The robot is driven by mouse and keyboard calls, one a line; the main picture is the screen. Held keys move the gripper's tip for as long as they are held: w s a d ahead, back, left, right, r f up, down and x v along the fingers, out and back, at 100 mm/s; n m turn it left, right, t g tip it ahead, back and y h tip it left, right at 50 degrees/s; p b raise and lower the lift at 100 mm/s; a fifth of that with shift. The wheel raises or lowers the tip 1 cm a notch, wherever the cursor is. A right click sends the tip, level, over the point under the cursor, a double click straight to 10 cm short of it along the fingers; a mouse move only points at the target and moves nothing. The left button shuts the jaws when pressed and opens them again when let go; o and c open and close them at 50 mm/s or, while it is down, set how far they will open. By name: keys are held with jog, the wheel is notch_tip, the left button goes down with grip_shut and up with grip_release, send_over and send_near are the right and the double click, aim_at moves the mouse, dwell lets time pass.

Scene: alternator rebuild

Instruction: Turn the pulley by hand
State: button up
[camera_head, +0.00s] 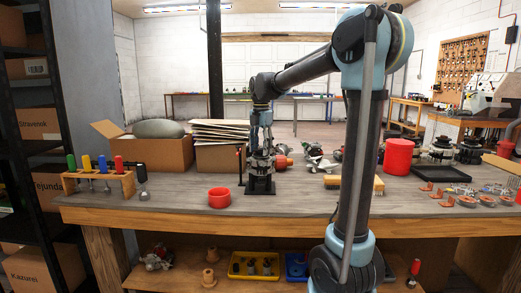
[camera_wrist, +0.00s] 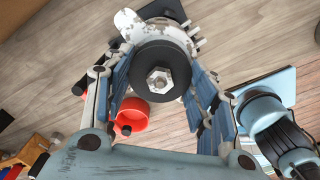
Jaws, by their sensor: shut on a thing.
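The pulley (camera_wrist: 150,58) is a dark round disc with a pale hex nut at its centre, seen from above in the wrist view. It sits on top of the grey metal alternator (camera_wrist: 128,24). In the head view the alternator (camera_head: 261,166) stands upright on a black stand (camera_head: 260,187) on the workbench. My gripper (camera_head: 262,146) points straight down over it. In the wrist view the fingers of my gripper (camera_wrist: 163,66) lie on both sides of the pulley, shut on it. In the head view the fingers largely hide the pulley.
A red bowl (camera_head: 219,198) stands just left of the stand, and a rack of coloured-handled tools (camera_head: 98,176) is further left. Cardboard boxes (camera_head: 140,148) are behind. A brush (camera_head: 340,181), a red cylinder (camera_head: 398,157) and small parts are right. Bare benchtop lies in front.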

jog(key=shift+n, duration=0.8)
jog(key=n, duration=0.5)
jog(key=o, duration=1.3)
jog(key=shift+o, duration=0.2)
